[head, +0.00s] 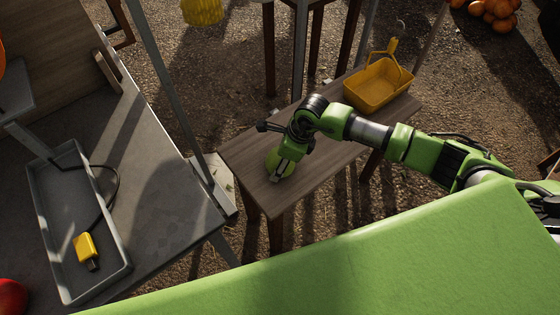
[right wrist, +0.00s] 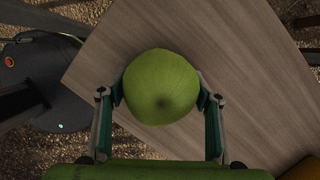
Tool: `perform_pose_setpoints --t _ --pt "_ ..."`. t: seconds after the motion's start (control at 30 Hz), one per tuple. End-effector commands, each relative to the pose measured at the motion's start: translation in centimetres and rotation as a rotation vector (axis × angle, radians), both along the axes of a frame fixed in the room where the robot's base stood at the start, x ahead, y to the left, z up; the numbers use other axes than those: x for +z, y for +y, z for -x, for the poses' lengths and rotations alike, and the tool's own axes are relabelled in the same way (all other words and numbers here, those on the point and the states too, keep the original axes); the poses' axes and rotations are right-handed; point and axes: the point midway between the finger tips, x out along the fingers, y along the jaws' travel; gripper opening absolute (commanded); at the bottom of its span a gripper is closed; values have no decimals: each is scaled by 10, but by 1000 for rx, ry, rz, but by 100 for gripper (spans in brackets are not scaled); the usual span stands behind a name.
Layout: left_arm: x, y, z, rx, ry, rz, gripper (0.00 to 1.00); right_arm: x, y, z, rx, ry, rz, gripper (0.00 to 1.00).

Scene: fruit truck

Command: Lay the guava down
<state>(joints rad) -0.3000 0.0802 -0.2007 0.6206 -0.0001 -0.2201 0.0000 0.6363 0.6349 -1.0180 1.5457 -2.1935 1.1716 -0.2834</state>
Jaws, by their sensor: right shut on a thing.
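The guava (right wrist: 161,86) is round and green. In the right wrist view it sits between the two fingers of my right gripper (right wrist: 160,98), which touch it on both sides. In the head view the guava (head: 284,161) shows low over the near left part of the wooden table (head: 332,150), partly hidden by my right gripper (head: 278,172). The wooden table top (right wrist: 255,80) lies behind the fruit in the wrist view. I cannot tell whether the guava touches the wood. My left gripper is not in view.
A yellow basket (head: 372,92) stands at the table's far right end. The middle of the table top is bare. At left a grey counter (head: 150,185) holds a grey tray (head: 52,225) with a yellow device (head: 85,246). A green surface (head: 400,250) fills the foreground.

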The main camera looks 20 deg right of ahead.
Motion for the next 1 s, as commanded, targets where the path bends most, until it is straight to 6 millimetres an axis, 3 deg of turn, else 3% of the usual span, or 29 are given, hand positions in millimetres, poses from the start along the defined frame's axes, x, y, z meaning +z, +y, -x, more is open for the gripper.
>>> perform_pose_setpoints --t 0.47,0.5,0.53,1.0 --pt "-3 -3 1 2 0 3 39 -3 0 -1 0 -2 -1 33" --pt "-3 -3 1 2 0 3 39 -3 0 -1 0 -2 -1 69" --pt "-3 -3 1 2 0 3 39 -3 0 -1 0 -2 -1 77" --pt "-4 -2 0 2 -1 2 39 -4 0 0 0 1 0 78"
